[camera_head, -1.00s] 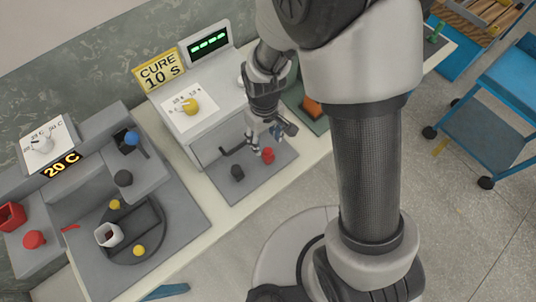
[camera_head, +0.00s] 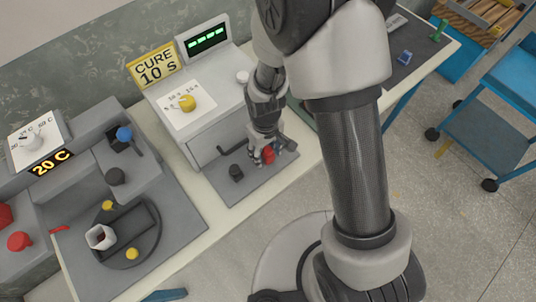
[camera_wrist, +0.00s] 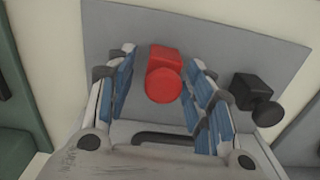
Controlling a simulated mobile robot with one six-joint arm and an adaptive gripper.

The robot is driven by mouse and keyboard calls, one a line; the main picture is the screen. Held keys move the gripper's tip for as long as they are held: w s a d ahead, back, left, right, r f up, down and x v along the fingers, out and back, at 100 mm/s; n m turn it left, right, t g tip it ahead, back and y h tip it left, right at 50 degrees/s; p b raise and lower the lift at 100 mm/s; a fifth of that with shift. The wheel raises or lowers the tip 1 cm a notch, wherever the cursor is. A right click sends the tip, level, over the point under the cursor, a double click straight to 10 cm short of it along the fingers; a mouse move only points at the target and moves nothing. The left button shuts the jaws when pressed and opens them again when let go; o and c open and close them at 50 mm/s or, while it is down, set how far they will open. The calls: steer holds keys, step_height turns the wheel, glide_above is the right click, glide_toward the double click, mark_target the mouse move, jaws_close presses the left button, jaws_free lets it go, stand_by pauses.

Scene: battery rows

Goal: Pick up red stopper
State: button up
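The red stopper (camera_head: 268,154) stands on the grey mat (camera_head: 229,192) in front of the white cure machine. It also shows in the wrist view (camera_wrist: 163,78), between the two blue-padded fingers, with a gap on each side. My gripper (camera_head: 266,155) is low over the mat and around the stopper. In the wrist view my gripper (camera_wrist: 160,92) is open, and its fingers do not appear to touch the stopper.
A black stopper (camera_head: 236,173) stands on the same mat, just outside one finger in the wrist view (camera_wrist: 257,98). The cure machine (camera_head: 200,100) with a yellow knob (camera_head: 187,103) rises behind. A grey station with a round tray (camera_head: 151,222) is at left.

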steer(key=c, duration=1)
steer(key=shift+o, duration=0.2)
steer(key=shift+r, duration=0.15)
